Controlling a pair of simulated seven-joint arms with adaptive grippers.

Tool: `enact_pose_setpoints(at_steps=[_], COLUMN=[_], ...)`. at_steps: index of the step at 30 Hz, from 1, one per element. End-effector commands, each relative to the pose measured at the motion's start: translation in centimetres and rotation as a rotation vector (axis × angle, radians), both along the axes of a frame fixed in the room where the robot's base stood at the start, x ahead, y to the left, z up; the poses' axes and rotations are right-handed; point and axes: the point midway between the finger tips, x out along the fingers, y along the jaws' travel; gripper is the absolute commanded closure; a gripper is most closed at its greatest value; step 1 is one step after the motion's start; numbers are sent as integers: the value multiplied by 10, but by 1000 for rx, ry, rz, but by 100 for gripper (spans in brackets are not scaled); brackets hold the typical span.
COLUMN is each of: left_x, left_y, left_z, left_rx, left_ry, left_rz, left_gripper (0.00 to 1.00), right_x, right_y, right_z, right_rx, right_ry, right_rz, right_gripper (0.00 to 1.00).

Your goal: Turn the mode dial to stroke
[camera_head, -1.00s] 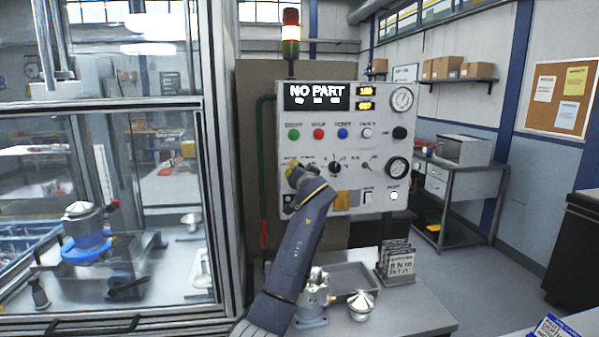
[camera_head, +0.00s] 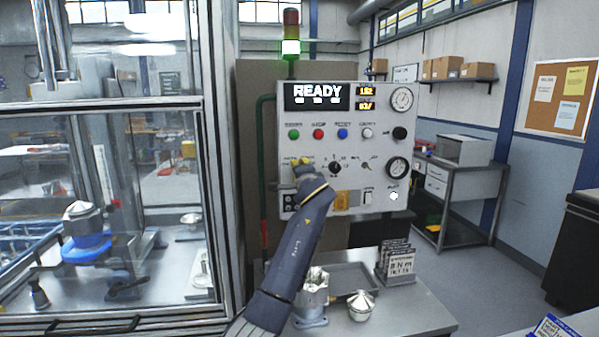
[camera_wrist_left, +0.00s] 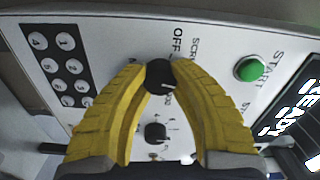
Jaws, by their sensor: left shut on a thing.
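The control panel (camera_head: 351,148) stands upright at the centre of the head view, its display (camera_head: 318,92) reading READY. My left gripper (camera_head: 301,163) is at the panel's left side and hides the dial there. In the left wrist view, the yellow fingers of my left gripper (camera_wrist_left: 159,72) are shut on a black dial (camera_wrist_left: 160,77), one finger on each side. The printed word OFF and part of another label show just beyond the dial. The rest of its labels are covered or unreadable. My right gripper is not in view.
A second black dial (camera_wrist_left: 156,131) sits close by, between the fingers' lower parts. The green START button (camera_wrist_left: 249,68) and a keypad (camera_wrist_left: 64,62) flank the gripper. The signal tower (camera_head: 291,32) glows green. A glass-walled machine (camera_head: 208,150) stands left.

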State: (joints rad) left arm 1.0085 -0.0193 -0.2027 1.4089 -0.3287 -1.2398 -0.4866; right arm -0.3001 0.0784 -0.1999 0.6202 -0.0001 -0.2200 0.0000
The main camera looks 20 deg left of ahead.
Motion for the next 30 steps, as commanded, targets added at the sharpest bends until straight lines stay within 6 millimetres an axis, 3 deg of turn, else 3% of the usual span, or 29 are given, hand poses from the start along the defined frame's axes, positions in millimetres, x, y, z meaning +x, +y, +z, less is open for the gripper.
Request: enact_pose_setpoints(at_steps=[12, 28, 29, 30], left_x=[0, 0, 0, 0], left_y=[0, 0, 0, 0], left_z=[0, 0, 0, 0], left_rx=[142, 158, 158, 158], left_ry=[70, 77, 77, 77], left_rz=[1, 1, 1, 1], left_gripper=[100, 100, 74, 69], right_x=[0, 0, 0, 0], right_y=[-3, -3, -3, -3], right_z=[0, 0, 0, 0], right_rx=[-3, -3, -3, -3], right_ry=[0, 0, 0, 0], right_rz=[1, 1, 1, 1], right_gripper=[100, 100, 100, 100])
